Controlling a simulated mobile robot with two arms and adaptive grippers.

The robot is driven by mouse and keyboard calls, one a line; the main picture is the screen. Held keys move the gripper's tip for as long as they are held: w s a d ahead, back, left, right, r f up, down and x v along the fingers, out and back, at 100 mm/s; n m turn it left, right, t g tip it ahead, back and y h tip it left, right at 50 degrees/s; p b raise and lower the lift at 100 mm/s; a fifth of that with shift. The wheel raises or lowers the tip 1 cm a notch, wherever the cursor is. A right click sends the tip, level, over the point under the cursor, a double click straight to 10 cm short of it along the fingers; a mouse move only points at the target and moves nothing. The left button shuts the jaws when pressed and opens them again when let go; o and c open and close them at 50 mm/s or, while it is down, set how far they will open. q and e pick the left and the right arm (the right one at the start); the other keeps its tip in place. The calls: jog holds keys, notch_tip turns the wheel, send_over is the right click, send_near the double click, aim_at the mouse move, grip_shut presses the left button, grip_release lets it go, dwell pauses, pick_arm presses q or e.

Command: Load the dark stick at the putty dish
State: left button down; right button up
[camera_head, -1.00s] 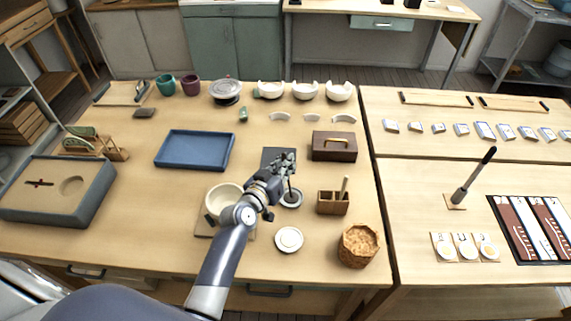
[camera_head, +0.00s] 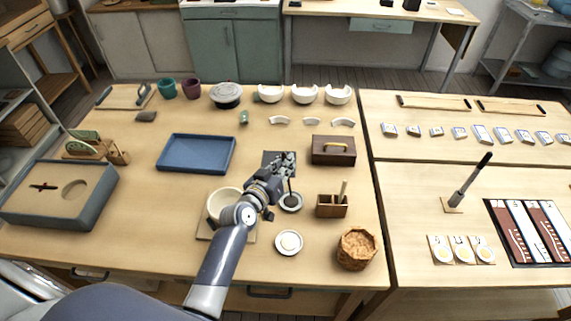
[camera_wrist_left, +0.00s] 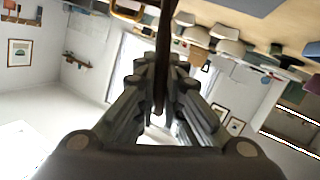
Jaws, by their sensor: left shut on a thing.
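My left gripper (camera_head: 287,166) is shut on a dark thin stick (camera_head: 290,187), which points down at a small round dish (camera_head: 299,207) with a pale rim and dark middle. The stick's lower end is at or just over the dish's middle; I cannot tell whether it touches. In the left wrist view the stick (camera_wrist_left: 163,45) runs upright between the fingers. A second small white dish (camera_head: 289,250) with a cream-coloured middle stands nearer the front. I cannot tell for sure which dish holds the putty. My right gripper is not in view.
A pale bowl (camera_head: 219,204) stands left of my gripper, partly behind my arm. A wooden holder (camera_head: 332,211), a wicker basket (camera_head: 357,250) and a brown box (camera_head: 333,150) stand to the right. A blue tray (camera_head: 197,152) lies left. Bare tabletop shows at the front left.

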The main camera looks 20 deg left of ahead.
pick_arm(q)
jog(key=shift+r+p, duration=2.1)
jog(key=shift+r, duration=0.35)
jog(key=shift+f, duration=0.1)
